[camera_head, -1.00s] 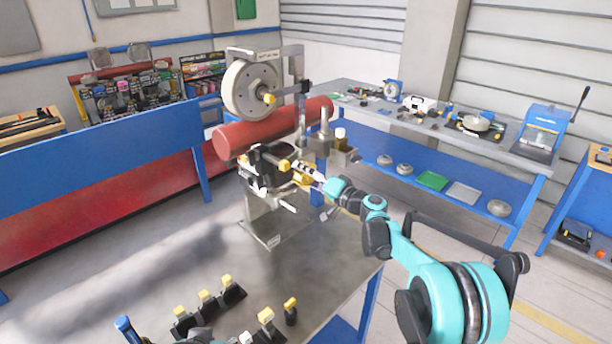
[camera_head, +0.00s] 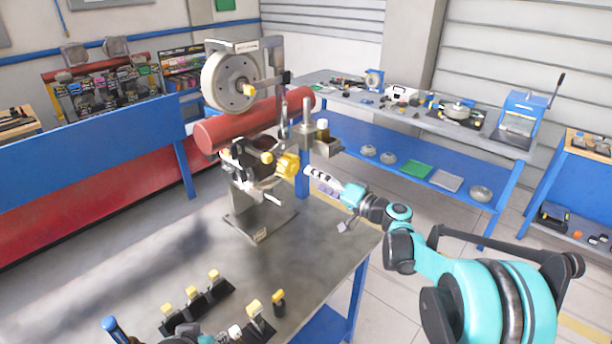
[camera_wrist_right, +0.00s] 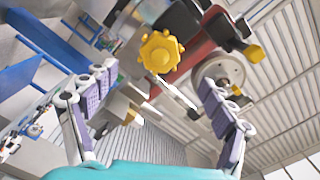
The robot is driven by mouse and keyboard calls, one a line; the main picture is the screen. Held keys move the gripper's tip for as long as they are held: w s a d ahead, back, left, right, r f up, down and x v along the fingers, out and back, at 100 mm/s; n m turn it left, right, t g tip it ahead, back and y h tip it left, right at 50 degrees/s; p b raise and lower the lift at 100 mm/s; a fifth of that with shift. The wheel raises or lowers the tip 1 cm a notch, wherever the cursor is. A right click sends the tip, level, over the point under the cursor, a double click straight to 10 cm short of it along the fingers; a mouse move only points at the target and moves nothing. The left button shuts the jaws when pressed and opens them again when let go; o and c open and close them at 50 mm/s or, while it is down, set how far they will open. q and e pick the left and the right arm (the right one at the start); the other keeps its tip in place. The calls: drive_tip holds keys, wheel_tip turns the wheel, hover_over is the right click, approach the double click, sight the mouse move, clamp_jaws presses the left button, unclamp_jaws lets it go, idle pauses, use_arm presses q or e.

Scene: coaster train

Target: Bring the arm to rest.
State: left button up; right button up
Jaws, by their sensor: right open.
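My right gripper (camera_head: 312,174) is open and empty, just right of the yellow lobed knob (camera_head: 288,165) on the machine (camera_head: 262,215). A gap shows between them in the head view. In the right wrist view my right gripper (camera_wrist_right: 155,105) has its two fingers spread wide, and the yellow knob (camera_wrist_right: 160,52) lies beyond them. My right arm (camera_head: 400,235) reaches in from the lower right. A small part of my left gripper (camera_head: 235,332) shows at the bottom edge; its jaws cannot be made out.
Several yellow-topped black holders (camera_head: 208,292) stand at the table's front. A workbench (camera_head: 420,120) is behind on the right. Floor is open right of the table.

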drive_tip(key=shift+s+d, duration=0.25)
drive_tip(key=shift+d, duration=0.05)
drive_tip(key=s+a+f+n+g+h+b, duration=0.1)
drive_tip(key=s+f+g+h+b, duration=0.2)
drive_tip(key=s, duration=0.7)
drive_tip(key=s+f+n+g+h+b, duration=0.1)
drive_tip(key=s+f+g+h, duration=0.15)
drive_tip(key=s+f, duration=0.55)
drive_tip(key=s+d+f+h+b, duration=0.1)
drive_tip(key=s+d+f+h, duration=0.2)
drive_tip(key=s, duration=0.6)
drive_tip(key=s+d+f+h+b, duration=0.2)
drive_tip(key=s+d+f+h, duration=0.2)
drive_tip(key=s, duration=0.6)
drive_tip(key=d+f, duration=0.2)
drive_tip(key=d, duration=0.1)
